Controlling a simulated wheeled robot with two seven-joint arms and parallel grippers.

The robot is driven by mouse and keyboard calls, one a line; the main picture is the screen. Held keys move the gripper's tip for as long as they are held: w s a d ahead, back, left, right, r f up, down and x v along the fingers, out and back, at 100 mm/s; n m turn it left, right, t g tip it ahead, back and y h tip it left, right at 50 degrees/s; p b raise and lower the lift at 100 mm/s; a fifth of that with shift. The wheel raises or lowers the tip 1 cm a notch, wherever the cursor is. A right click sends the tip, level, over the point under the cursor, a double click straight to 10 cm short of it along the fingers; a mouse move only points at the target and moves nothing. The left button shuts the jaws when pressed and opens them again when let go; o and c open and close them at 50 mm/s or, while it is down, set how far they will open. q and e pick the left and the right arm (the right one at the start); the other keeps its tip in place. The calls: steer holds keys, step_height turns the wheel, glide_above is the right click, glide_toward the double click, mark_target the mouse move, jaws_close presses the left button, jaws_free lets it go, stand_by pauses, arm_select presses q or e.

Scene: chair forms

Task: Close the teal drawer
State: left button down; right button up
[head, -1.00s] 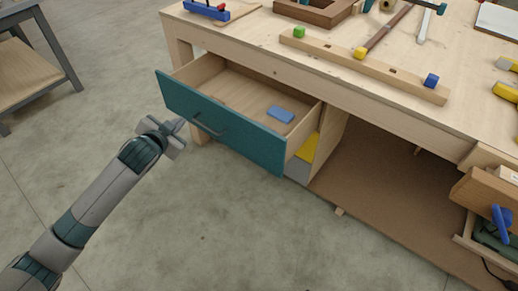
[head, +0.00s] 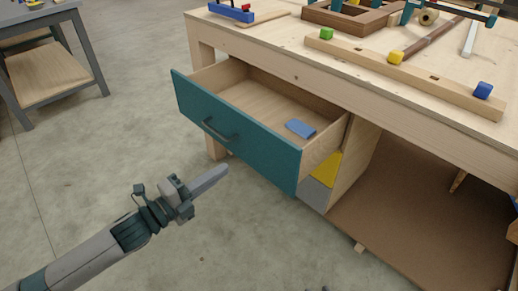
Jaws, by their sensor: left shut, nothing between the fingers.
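The teal drawer (head: 258,151) in the workbench stands pulled out, with its teal front facing me and a dark bar handle (head: 218,131) on it. A blue block (head: 300,128) lies inside on the wooden drawer floor. My left gripper (head: 223,170) is shut and empty. In the picture it is just below the drawer front and its handle, with its fingers pointing right and slightly up. I see no contact with the drawer. My right gripper is not in view.
The wooden workbench top (head: 390,75) holds green, yellow and blue blocks along a wooden bar, plus clamps. Under it are a yellow and grey box (head: 318,188) and an open brown shelf (head: 420,220). A grey side table (head: 70,60) stands at the far left. Floor before the drawer is clear.

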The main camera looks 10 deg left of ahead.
mark_target(266, 141)
arm_select(q)
steer(key=shift+w+d, duration=0.1)
